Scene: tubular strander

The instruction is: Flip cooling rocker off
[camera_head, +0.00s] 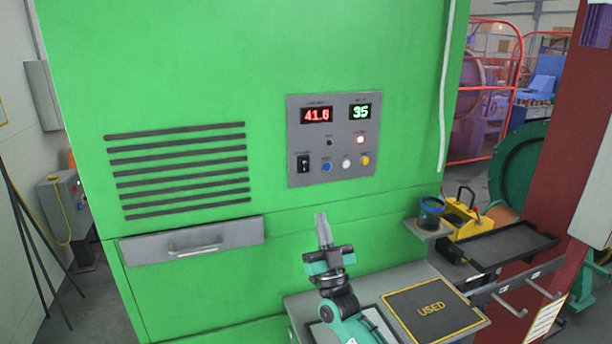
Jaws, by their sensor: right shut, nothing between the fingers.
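The cooling rocker (303,165) is a small black switch at the lower left of the grey control panel (330,180) on the green cabinet. It has a light mark, but its tilt is too small to tell. The panel also has a red display (316,115) reading about 41.6, a green display (360,112) reading 35, a lit red lamp (360,140), and blue, white and yellow buttons. My right gripper (321,216) points up below the panel, apart from it, shut and empty. My left gripper is not in view.
A grey shelf with a dark mat (432,309) marked "USED" lies below right. A drawer (192,242) with a handle juts out at left. The space before the panel is clear.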

